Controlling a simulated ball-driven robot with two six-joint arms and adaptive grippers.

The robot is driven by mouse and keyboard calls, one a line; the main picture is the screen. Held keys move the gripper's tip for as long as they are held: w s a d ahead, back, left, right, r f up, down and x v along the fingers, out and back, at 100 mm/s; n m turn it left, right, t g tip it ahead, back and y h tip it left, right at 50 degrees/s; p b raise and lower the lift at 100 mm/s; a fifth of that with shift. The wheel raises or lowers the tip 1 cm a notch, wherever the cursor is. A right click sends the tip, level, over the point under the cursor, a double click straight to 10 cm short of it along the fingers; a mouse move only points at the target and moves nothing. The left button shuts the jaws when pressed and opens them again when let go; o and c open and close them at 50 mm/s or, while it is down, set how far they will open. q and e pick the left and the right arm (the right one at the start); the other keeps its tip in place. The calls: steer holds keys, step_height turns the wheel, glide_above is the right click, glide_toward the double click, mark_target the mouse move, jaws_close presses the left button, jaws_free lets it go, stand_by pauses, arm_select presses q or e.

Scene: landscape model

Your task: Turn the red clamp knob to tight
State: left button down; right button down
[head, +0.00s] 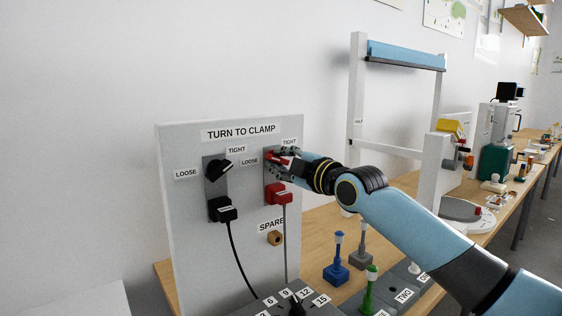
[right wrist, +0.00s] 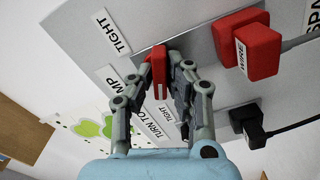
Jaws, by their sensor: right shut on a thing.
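The red clamp knob (head: 273,156) is on the upright grey panel (head: 190,258), between a LOOSE label at its left and a TIGHT label (head: 289,142) above right. My right gripper (head: 282,158) is shut on this knob. In the right wrist view the red knob (right wrist: 158,66) is between the two fingers of the right gripper (right wrist: 157,74), with a pale line on its side. The fingers hide part of the knob, so its exact pointing is hard to tell. My left gripper is not in view.
A black knob (head: 217,170) with its own LOOSE and TIGHT labels is to the left. A red plug (head: 279,194) and a black plug (head: 222,209) with cables sit below the knobs. Blue, grey and green handled pieces stand on the bench in front.

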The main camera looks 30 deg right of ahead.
steer(key=m, duration=0.3)
steer(key=shift+m+p, duration=0.35)
steer(key=shift+m, duration=0.05)
steer(key=m, duration=0.2)
steer(key=shift+m+p, duration=0.35)
steer(key=shift+m, duration=0.05)
steer(key=m+p, duration=0.2)
steer(key=m, duration=0.4)
steer(key=m+p, duration=0.2)
steer(key=m, duration=0.4)
steer(key=shift+f+m, duration=0.1)
steer(key=shift+m, duration=0.3)
steer(key=m+p, duration=0.1)
steer(key=m, duration=0.4)
steer(key=shift+m+p, duration=0.3)
steer(key=shift+m, duration=0.1)
steer(key=shift+f+m, duration=0.1)
steer(key=shift+m, duration=0.2)
steer(key=c, duration=1.3)
jaws_free()
steer(key=shift+s, duration=0.1)
